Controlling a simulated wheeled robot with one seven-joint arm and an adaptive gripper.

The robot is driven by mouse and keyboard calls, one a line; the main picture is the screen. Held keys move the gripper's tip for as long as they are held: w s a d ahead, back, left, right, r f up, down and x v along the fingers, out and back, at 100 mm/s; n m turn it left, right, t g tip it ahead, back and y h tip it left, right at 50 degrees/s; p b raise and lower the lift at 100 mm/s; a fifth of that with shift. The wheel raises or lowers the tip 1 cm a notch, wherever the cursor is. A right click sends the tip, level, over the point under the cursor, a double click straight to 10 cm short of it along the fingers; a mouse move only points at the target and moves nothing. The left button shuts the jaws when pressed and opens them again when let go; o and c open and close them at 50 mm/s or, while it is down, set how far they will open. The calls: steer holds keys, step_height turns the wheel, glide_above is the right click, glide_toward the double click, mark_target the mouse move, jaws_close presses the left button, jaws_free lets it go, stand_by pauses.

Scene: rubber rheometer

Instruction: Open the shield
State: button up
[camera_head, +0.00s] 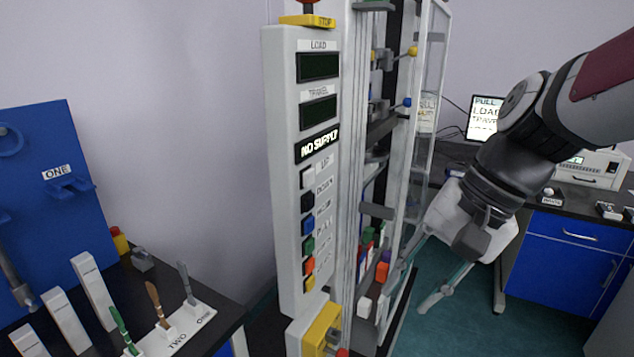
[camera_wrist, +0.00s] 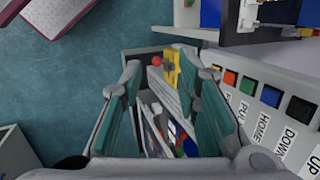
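The shield (camera_head: 431,78) is a tall clear panel in a light grey frame on the right side of the test machine in the head view. I cannot tell whether it stands slightly ajar. My gripper (camera_head: 407,286) is open beside the lower part of the shield, with its fingers spread toward the machine. In the wrist view my gripper (camera_wrist: 162,66) shows two teal finger pads wide apart. Grey framing and parts of the machine show between and beyond them. Nothing is seen clamped, and contact with the shield cannot be told.
The white control panel (camera_head: 291,170) has displays and coloured buttons. A blue tool board (camera_head: 45,190) and a dark bench (camera_head: 200,290) stand at left. At right a blue-drawer bench (camera_head: 570,255) carries a monitor (camera_head: 484,118) and a box instrument (camera_head: 590,168). Teal floor (camera_head: 465,315) is clear.

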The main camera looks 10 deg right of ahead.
steer(key=w+d+m+t+y, duration=0.2)
steer(key=w+d+m+y, duration=0.25)
steer(key=w, duration=0.35)
steer(key=w+d+m+t+y, duration=0.1)
steer(key=w+d+m+y, duration=0.25)
steer(key=w+m, duration=0.35)
steer(key=w+d+f+m+t+p, duration=0.1)
steer(key=w+d+f+m+t, duration=0.15)
steer(key=d, duration=0.35)
steer(key=w+d+f+m+t, duration=0.1)
steer(key=w+d+m+t, duration=0.25)
steer(key=d, duration=0.25)
steer(key=w+d+f+m+t+p, duration=0.1)
steer(key=w+d+m+t, duration=0.15)
steer(key=d, duration=0.45)
glide_above(419, 218)
steer(key=shift+w+d+f+t+p, duration=0.15)
steer(key=shift+w+t+p, duration=0.1)
steer(key=shift+p, duration=0.2)
jaws_close()
